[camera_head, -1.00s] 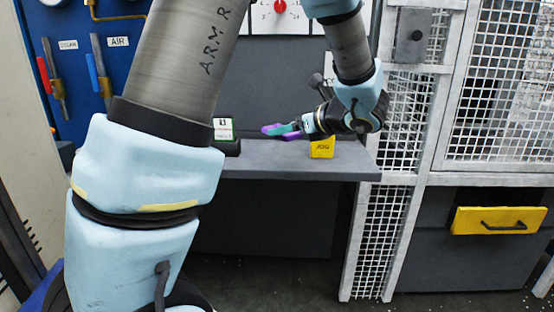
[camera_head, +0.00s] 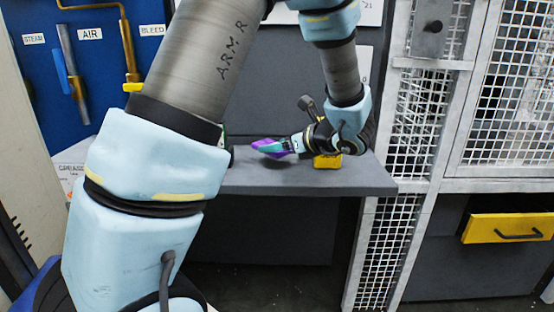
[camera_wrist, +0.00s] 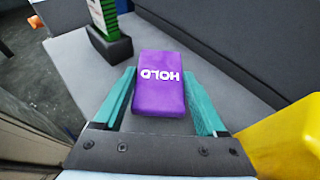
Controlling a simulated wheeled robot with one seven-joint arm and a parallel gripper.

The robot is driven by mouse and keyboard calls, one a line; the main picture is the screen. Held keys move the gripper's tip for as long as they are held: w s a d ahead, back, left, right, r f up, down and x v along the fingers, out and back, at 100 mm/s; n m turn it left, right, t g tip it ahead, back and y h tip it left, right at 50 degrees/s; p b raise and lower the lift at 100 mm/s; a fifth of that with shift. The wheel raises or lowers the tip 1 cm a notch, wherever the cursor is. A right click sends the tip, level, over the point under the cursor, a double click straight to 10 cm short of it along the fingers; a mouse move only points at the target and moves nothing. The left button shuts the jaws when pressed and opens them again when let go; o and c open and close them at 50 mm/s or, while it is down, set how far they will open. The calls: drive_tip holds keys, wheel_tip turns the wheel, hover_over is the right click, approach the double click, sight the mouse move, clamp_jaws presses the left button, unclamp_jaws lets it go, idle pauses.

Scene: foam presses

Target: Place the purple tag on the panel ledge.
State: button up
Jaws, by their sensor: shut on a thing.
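The purple tag (camera_wrist: 158,83), marked "HOLD", sits between the two teal fingers of my gripper (camera_wrist: 160,100) in the wrist view. My gripper is shut on it. In the head view the purple tag (camera_head: 268,146) shows at the tips of my gripper (camera_head: 280,147), just above the grey panel ledge (camera_head: 262,180). I cannot tell whether the tag touches the ledge. The ledge also shows in the wrist view (camera_wrist: 85,70), beneath and around the tag.
A yellow block (camera_head: 328,161) stands on the ledge beside my gripper; it is close on the right in the wrist view (camera_wrist: 285,140). A green-and-white card in a dark stand (camera_wrist: 108,42) is at the upper left there. A white mesh guard (camera_head: 412,120) stands right of the ledge.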

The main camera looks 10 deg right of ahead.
sight(278, 168)
drive_tip(key=shift+f, duration=2.1)
drive_tip(key=shift+f, duration=0.2)
drive_tip(key=o, duration=1.3)
drive_tip(key=shift+r, duration=0.15)
drive_tip(key=shift+r, duration=0.15)
drive_tip(key=b+v, duration=0.1)
drive_tip(key=v, duration=1.1)
drive_tip(key=shift+d, duration=0.1)
